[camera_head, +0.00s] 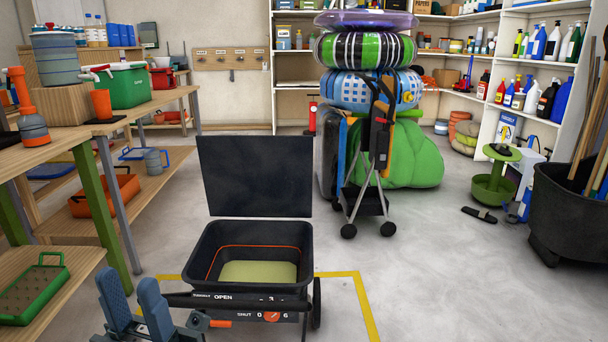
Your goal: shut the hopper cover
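A black hopper (207,246) on a wheeled spreader stands in front of me on the floor. Its flat black cover (254,176) stands upright along the back rim, so the hopper is open. Inside, a thin orange line runs round the walls and pale yellow-green material (258,272) lies at the bottom. The front panel reads OPEN and SHUT beside an orange dial (271,316). My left gripper (131,287) is at the lower left, in front of and left of the hopper. Its two blue-grey fingers are apart with nothing seen between them. My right gripper is out of view.
A wooden workbench (158,103) with tools and a green box (122,88) runs along the left. Behind the cover stand a black hand cart (366,200) and stacked inflatable rings (363,52). A black tub (565,215) is at the right. Floor right of the hopper is clear.

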